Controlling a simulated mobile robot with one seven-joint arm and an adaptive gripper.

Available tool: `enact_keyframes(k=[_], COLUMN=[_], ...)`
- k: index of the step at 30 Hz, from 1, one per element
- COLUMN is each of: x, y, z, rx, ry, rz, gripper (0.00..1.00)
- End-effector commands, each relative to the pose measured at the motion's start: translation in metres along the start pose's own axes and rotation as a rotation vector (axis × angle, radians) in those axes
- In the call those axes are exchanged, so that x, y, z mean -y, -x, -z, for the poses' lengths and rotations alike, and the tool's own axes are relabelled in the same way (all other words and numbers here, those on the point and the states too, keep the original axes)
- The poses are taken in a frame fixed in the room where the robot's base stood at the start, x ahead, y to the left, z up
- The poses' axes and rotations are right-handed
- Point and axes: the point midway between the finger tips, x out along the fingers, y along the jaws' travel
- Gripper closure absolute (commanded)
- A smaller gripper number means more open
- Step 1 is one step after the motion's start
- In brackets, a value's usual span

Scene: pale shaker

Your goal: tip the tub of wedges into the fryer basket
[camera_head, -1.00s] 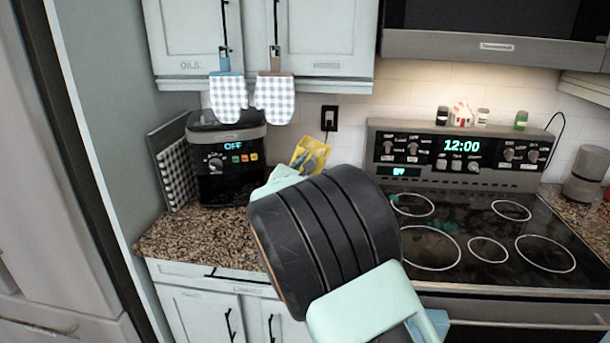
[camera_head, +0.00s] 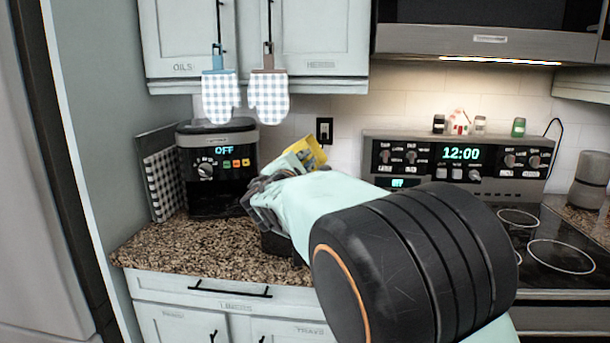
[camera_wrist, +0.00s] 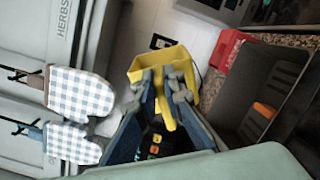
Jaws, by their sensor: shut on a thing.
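The yellow tub (camera_head: 308,153) is tilted above the counter in the head view. In the wrist view the tub (camera_wrist: 165,62) lies between the fingertips of my gripper (camera_wrist: 165,84), which is shut on it. In the head view my gripper (camera_head: 268,192) is right of the fryer (camera_head: 216,165). A dark open basket (camera_head: 283,244) is partly hidden below my gripper. It shows in the wrist view as a dark box (camera_wrist: 288,68) with a few orange pieces (camera_wrist: 264,109), apparently wedges, inside. I cannot see the tub's contents.
A checked cloth on a board (camera_head: 163,180) stands left of the fryer. The stove (camera_head: 560,255) is at the right. Two oven mitts (camera_head: 220,95) hang from the upper cabinets. A red object (camera_wrist: 226,48) lies beside the basket. The counter's front left (camera_head: 170,245) is clear.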

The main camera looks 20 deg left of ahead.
Motion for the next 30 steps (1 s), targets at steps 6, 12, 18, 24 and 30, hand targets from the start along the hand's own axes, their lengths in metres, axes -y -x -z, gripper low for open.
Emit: enact_keyframes(k=[6, 12, 18, 24, 30], x=[0.009, 0.013, 0.017, 0.021, 0.025], y=[0.000, 0.000, 0.000, 0.000, 0.000], z=[0.003, 0.004, 0.005, 0.008, 0.011], rx=[0.003, 0.003, 0.003, 0.003, 0.003], ry=[-0.147, -0.286, -0.435, -0.596, -0.766], rz=[-0.003, -0.002, -0.002, -0.001, -0.001], gripper=[1.00, 1.00, 1.00, 1.00, 1.00])
